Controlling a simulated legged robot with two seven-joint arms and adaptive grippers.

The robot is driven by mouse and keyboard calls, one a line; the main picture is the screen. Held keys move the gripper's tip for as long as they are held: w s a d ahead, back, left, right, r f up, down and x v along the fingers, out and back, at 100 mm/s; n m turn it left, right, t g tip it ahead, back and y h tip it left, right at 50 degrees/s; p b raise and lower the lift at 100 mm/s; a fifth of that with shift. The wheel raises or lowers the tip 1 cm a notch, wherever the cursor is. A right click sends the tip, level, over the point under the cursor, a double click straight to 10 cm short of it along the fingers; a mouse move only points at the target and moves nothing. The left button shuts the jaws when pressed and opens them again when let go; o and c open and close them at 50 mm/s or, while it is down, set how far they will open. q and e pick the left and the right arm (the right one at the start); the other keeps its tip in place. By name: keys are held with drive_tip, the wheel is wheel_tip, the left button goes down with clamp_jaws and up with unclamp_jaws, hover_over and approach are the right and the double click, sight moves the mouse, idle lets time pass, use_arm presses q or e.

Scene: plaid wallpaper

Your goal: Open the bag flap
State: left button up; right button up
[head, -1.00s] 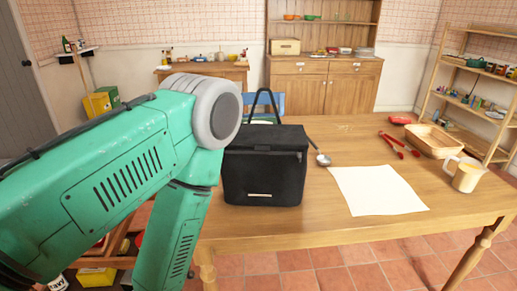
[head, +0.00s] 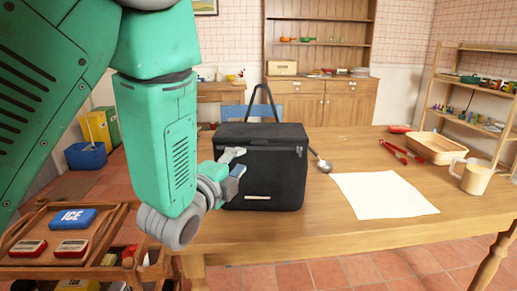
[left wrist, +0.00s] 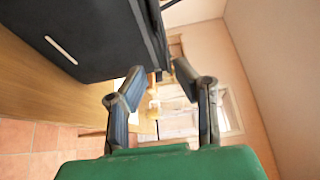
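A black bag (head: 265,185) stands upright near the left part of the table, its handle loop (head: 258,98) raised. Its top flap (head: 262,132) lies closed over the top, with a small clip at the front right edge. My left gripper (head: 236,162) is at the bag's front left upper side, close to the flap's lower edge; I cannot tell whether it touches. In the left wrist view the two fingers (left wrist: 158,70) are apart with nothing between them, and the bag (left wrist: 90,35) fills the upper left. My right gripper is not in view.
The table (head: 330,235) also holds a ladle (head: 321,163), white paper (head: 384,195), red tongs (head: 393,150), a basket (head: 437,148) and a mug (head: 474,178). A wooden cart (head: 62,270) with an ice pack (head: 67,219) and red tins stands at lower left.

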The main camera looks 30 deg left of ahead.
use_arm(q)
approach(261, 132)
drive_tip(key=w+d, duration=0.2)
drive_tip(key=w, duration=0.1)
drive_tip(key=shift+d+f+b, duration=0.1)
drive_tip(key=shift+f+b, duration=0.2)
drive_tip(key=shift+f, duration=0.15)
clamp_jaws()
